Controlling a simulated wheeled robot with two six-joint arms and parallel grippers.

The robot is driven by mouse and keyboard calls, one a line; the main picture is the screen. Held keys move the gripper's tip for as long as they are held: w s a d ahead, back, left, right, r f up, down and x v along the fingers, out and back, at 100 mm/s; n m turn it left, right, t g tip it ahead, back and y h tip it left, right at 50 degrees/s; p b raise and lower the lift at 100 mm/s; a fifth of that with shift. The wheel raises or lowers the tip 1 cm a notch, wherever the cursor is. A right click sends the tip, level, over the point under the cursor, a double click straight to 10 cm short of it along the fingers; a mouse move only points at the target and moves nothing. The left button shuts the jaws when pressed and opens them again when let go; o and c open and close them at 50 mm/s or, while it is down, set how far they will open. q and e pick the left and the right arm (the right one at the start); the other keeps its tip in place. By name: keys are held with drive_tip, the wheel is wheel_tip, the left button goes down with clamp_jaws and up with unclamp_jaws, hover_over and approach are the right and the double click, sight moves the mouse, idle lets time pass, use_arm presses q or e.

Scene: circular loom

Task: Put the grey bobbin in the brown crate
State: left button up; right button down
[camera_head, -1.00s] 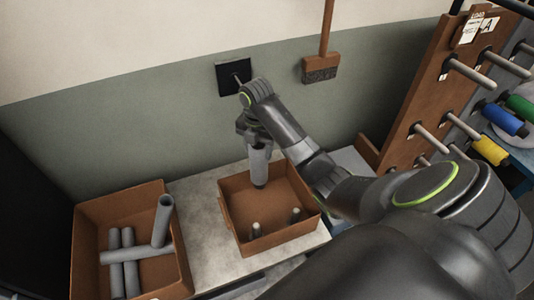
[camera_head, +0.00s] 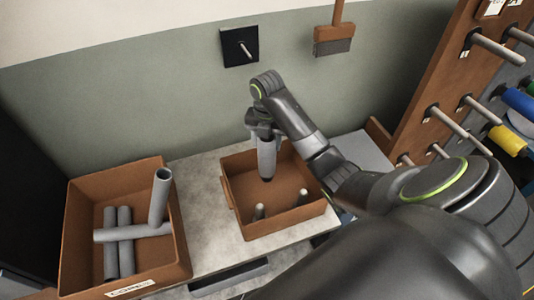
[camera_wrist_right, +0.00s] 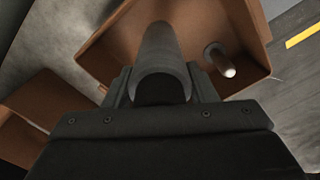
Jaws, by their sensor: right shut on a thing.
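The grey bobbin (camera_head: 267,159) hangs roughly upright from my right gripper (camera_head: 263,133), which is shut on its upper end. The bobbin's lower end is over the inside of the brown crate (camera_head: 286,224), towards its back; I cannot tell whether it touches the floor. In the right wrist view the bobbin (camera_wrist_right: 162,60) points away between the fingers, with the crate (camera_wrist_right: 112,38) around it. Two short grey pegs, one left (camera_head: 259,211) and one right (camera_head: 303,197), stand in the crate's front part. My left gripper is out of view.
A larger brown box (camera_head: 80,215) with several grey tubes and a front label stands at left. Pale worktop (camera_head: 205,215) lies between it and the crate. A brown peg rack (camera_head: 440,75) with coloured spools beyond it is at right. A brush (camera_head: 333,40) hangs on the wall.

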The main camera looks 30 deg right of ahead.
drive_tip(key=shift+f, duration=0.35)
drive_tip(key=shift+f+b, duration=0.35)
drive_tip(key=shift+f, duration=1.2)
drive_tip(key=c, duration=0.6)
unclamp_jaws()
